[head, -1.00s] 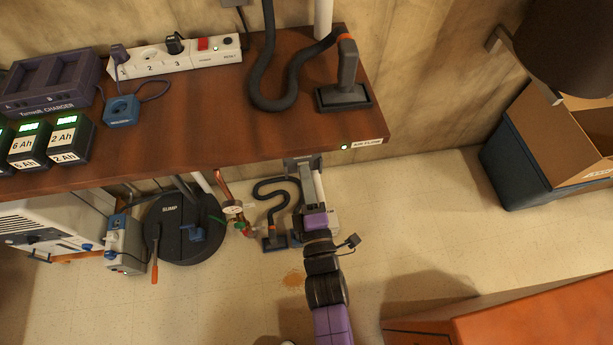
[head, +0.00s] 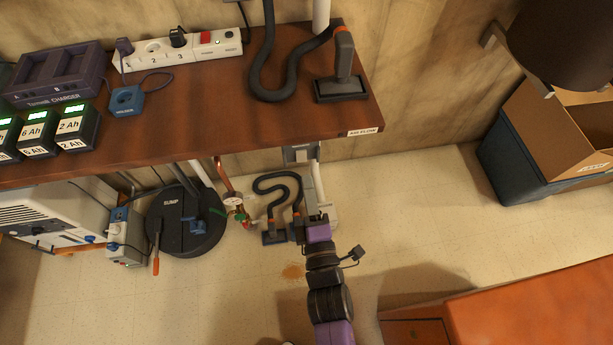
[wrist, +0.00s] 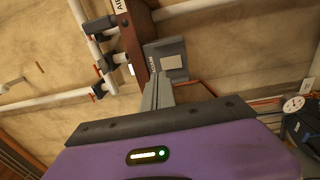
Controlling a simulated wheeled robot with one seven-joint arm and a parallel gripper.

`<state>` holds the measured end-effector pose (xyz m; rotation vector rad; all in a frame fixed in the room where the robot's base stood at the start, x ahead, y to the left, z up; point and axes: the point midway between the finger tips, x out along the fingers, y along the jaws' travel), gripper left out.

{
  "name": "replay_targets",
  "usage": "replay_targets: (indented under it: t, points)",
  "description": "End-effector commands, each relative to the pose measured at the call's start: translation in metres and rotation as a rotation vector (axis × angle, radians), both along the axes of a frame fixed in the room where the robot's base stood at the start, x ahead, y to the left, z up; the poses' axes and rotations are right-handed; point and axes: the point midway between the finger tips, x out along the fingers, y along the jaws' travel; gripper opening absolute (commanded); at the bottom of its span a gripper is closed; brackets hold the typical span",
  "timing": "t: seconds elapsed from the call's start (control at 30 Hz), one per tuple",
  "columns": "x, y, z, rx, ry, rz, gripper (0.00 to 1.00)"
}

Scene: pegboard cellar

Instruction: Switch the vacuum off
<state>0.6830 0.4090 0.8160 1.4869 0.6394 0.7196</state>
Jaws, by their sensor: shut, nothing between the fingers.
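A grey box with a pale plate, its small lettering too blurred to read surely, hangs under the bench's front edge; it shows in the wrist view (wrist: 174,62) and head view (head: 300,153). My gripper (wrist: 157,84) is shut and empty, its grey fingers pointing at this box; I cannot tell whether they touch it. In the head view my gripper (head: 308,185) is below the box. The AIR FLOW label (head: 362,131) is on the bench edge, with no green light showing beside it.
The wooden bench (head: 220,110) carries a power strip (head: 185,52), a charger (head: 57,78) and battery packs. Below are a sump lid (head: 185,225), a gauge (head: 233,201) and another hose nozzle (head: 275,237). Blue bin (head: 520,150) and orange cabinet (head: 540,300) stand right.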

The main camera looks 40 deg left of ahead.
Motion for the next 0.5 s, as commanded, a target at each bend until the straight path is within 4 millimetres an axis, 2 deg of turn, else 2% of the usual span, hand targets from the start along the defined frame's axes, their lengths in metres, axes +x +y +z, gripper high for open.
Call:
replay_targets:
  t: [0.3,0.5]
  points:
    - [-0.032,-0.038,0.004,-0.002,0.002,-0.001,0.0]
    - [-0.046,-0.054,0.007,-0.002,0.001,0.0,0.0]
